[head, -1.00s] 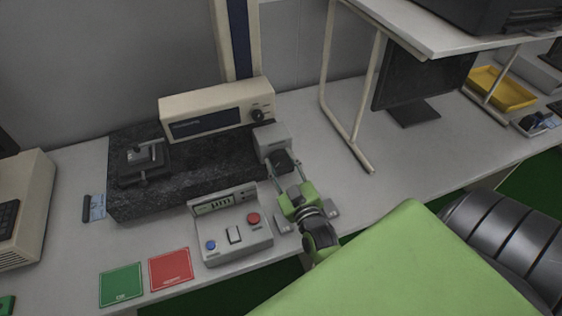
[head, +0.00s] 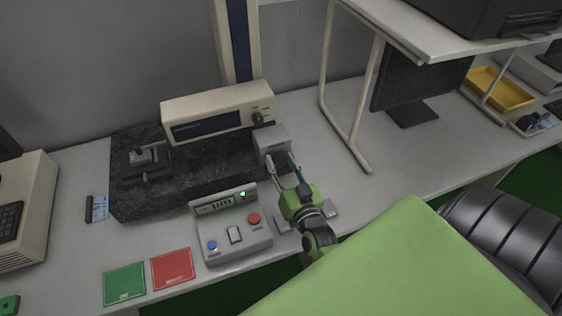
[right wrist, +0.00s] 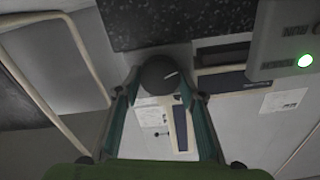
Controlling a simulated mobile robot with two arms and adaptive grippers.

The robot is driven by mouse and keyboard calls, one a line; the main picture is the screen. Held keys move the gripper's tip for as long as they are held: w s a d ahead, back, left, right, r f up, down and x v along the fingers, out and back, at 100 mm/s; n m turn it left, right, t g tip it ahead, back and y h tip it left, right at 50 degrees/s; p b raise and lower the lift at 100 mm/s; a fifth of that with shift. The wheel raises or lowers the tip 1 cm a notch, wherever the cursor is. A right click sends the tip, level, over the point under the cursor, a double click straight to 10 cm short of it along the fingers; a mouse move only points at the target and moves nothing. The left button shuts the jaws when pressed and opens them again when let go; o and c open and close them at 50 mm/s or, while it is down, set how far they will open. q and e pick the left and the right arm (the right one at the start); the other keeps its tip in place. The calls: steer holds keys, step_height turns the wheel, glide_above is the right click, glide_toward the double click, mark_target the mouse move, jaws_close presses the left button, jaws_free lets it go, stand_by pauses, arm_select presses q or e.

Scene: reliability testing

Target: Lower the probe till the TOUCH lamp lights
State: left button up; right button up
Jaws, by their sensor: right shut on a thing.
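My right gripper (head: 281,170) reaches over the bench to a black knob on the front of a small grey box (head: 270,141). In the right wrist view the two fingers (right wrist: 161,95) are shut on the sides of the round black knob (right wrist: 158,76), which has a white mark. A control box (head: 236,246) stands to the left, with a display, a red button, a blue button and a rocker. Its green lamp (head: 243,194) is lit, also in the right wrist view (right wrist: 305,60); its label is unreadable. I cannot make out the probe. My left gripper is out of view.
A dark granite slab (head: 190,182) carries a small fixture (head: 146,160); a cream display unit (head: 215,108) stands behind. Green (head: 124,284) and red (head: 172,268) cards lie at the front edge. A shelf frame (head: 352,120) and a monitor (head: 422,75) stand right.

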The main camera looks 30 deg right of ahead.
steer(key=shift+d+r+m, duration=0.1)
steer(key=shift+m, duration=1.6)
steer(key=o, duration=1.1)
steer(key=v, duration=1.2)
